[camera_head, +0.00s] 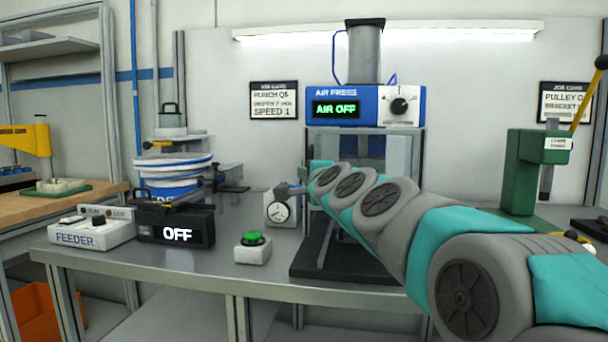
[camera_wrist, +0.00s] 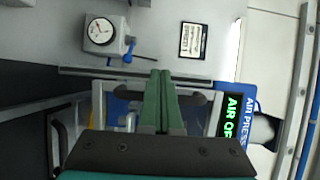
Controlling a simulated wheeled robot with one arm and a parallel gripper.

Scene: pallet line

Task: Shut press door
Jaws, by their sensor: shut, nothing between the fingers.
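The air press (camera_head: 366,105) stands on the bench behind my arm. Its blue head shows "AIR OFF". Below the head is a grey-framed, clear-panelled front (camera_head: 405,150), largely covered by my arm. In the wrist view, which is turned sideways, the press head (camera_wrist: 232,115) is at the right and the pale frame (camera_wrist: 98,100) lies behind my fingers. A grey bar-like edge (camera_wrist: 150,74) runs beside the fingertips. I cannot tell clearly how far the door stands open. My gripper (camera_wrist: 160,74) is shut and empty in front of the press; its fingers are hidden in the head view.
A gauge box (camera_head: 279,210) with a blue lever stands left of the press. A green button (camera_head: 253,239), an "OFF" box (camera_head: 176,226) and a feeder box (camera_head: 90,233) sit further left. A green arbor press (camera_head: 522,172) stands at the right. The front left bench edge is clear.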

